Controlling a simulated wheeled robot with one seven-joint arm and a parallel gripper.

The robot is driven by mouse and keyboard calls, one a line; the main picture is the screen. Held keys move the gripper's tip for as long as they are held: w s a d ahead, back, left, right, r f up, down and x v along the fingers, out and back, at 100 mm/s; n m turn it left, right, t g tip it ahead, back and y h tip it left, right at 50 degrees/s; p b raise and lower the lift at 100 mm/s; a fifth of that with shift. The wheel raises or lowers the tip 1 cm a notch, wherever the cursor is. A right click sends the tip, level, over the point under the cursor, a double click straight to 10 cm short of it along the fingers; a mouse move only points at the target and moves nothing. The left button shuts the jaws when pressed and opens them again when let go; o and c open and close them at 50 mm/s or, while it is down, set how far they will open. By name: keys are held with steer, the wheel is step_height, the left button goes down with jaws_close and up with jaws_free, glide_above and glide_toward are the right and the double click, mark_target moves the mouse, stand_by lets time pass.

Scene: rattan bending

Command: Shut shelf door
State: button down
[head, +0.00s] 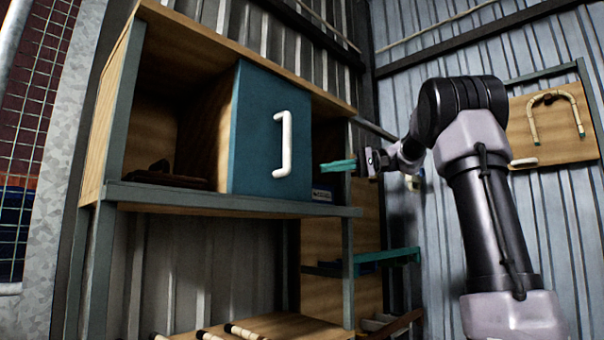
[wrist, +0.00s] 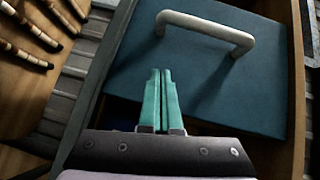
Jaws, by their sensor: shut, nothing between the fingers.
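The shelf door (head: 255,150) is a blue-teal panel with a white bar handle (head: 282,145). It covers the middle of the shelf's upper level, and a dark gap shows beside its right edge, so it looks partly open. In the wrist view the door (wrist: 240,75) and its handle (wrist: 210,28) fill the upper right. My gripper (head: 325,167) has teal fingers, is shut and empty, and sits just right of the door edge. In the wrist view its fingertips (wrist: 161,75) lie over the door near its edge, below the handle; I cannot tell whether they touch it.
The wooden shelf (head: 225,198) has an open left compartment holding a dark object (head: 165,176). A small dark box (head: 322,194) sits behind the gap. Rattan rods (head: 245,331) lie on a lower surface. A wooden board (head: 550,125) with a bent rod hangs on the right wall.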

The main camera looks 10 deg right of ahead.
mark_target(295, 171)
steer(key=x, duration=0.7)
steer(key=shift+s+a, duration=0.2)
steer(key=shift+a, duration=0.1)
steer(key=shift+s+a+f, duration=0.15)
steer(key=shift+s+a, duration=0.3)
steer(key=shift+a, duration=0.1)
steer(key=shift+s+a+f, duration=0.15)
steer(key=shift+s+a, duration=0.3)
steer(key=shift+a, duration=0.1)
steer(key=shift+s+a, duration=0.15)
steer(key=shift+a, duration=0.05)
steer(key=s+a, duration=0.7)
steer(key=a, duration=0.3)
steer(key=s+a, duration=0.8)
steer(key=a, duration=0.2)
steer(key=shift+a, duration=0.3)
steer(key=shift+s+f, duration=0.1)
steer(key=shift+s, duration=0.05)
